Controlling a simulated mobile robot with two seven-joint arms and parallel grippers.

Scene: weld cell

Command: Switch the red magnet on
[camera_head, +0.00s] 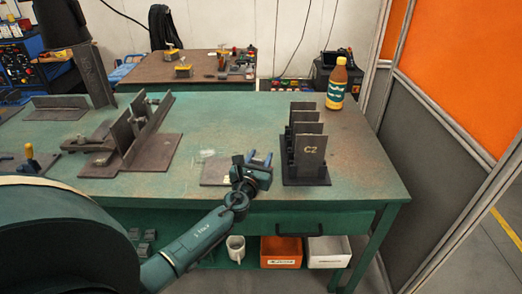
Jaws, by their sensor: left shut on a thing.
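My left gripper (258,163) is over the front of the green table (240,120), beside a small flat grey plate (214,172). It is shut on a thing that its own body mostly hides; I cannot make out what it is. Two small blue parts show at its tip. I cannot pick out a red magnet for sure; the spot at the gripper is too small and covered to tell. My right gripper is not in view.
A black rack of upright plates marked C2 (311,153) stands close right of the gripper. A brown bottle (337,84) stands behind it. Welded steel brackets (135,140) stand on the left. The table's middle is clear. A brown table (200,66) is farther back.

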